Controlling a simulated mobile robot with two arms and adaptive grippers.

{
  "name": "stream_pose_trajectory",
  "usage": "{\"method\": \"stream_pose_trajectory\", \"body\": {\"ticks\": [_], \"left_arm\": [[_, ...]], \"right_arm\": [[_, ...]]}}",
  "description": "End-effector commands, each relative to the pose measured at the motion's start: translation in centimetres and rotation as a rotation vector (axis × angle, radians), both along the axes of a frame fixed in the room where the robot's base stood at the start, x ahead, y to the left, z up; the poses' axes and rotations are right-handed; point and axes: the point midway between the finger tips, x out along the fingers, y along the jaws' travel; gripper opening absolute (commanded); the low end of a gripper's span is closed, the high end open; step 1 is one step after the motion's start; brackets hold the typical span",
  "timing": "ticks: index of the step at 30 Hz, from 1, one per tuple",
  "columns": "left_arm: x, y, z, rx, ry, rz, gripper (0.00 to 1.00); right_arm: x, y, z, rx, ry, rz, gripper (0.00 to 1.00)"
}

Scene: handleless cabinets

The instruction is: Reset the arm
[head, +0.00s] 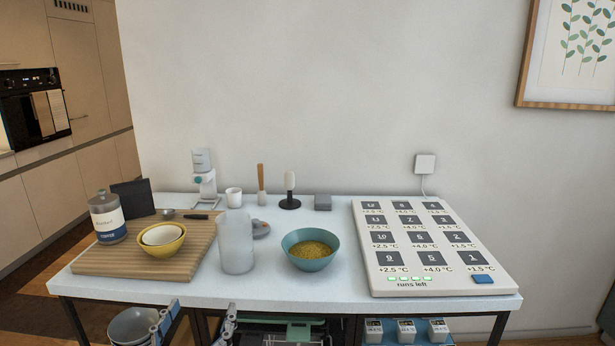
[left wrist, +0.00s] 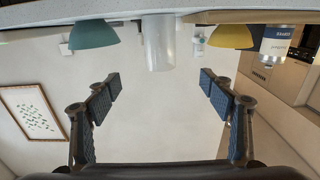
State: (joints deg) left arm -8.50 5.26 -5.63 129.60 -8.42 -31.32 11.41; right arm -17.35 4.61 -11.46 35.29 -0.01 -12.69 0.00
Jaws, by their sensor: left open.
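My left gripper (head: 197,322) is at the bottom of the head view, in front of the table's front edge and below its top. Its two fingers stand wide apart with nothing between them. In the left wrist view, which looks upside down, the open fingers with blue pads (left wrist: 160,100) frame the bare wall. Beyond them the frosted pitcher (left wrist: 158,42) shows between the teal bowl (left wrist: 93,34) and the yellow bowl (left wrist: 230,37). The gripper touches none of these. Most of my left arm is out of the head view. My right gripper is not in view.
The white table (head: 330,278) holds a wooden board (head: 105,262), the pitcher (head: 236,245), the teal bowl (head: 290,238) and a large number panel (head: 378,275). Below are a grey bowl (head: 130,325), a rack (head: 300,332) and small blue-and-white boxes (head: 405,330). Cabinets stand left.

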Motion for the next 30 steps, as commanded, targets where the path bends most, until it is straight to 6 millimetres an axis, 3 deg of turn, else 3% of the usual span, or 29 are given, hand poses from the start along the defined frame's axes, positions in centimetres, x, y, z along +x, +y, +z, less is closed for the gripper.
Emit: {"method": "stream_pose_trajectory", "body": {"ticks": [3, 8, 17, 20, 23, 26, 30], "left_arm": [[0.3, -0.1, -1.4, 0.003, 0.024, -0.002, 0.75], [0.8, -0.3, -4.5, 0.011, 0.076, -0.006, 0.75], [1.3, -0.6, -13.4, 0.031, 0.222, -0.018, 0.75], [1.0, -0.8, -17.7, 0.040, 0.293, -0.024, 0.75], [0.1, -0.9, -23.4, 0.053, 0.386, -0.032, 0.75], [-2.0, -1.0, -30.6, 0.067, 0.505, -0.043, 0.75], [-6.6, -0.9, -40.3, 0.090, 0.674, -0.060, 0.75]], "right_arm": [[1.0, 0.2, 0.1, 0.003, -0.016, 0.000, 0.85], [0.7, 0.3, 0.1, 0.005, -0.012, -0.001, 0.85], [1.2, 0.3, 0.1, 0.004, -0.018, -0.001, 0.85], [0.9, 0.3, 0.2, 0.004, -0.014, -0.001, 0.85], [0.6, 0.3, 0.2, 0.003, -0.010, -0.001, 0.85], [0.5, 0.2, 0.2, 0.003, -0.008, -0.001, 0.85], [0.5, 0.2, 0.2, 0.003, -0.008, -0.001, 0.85]]}}
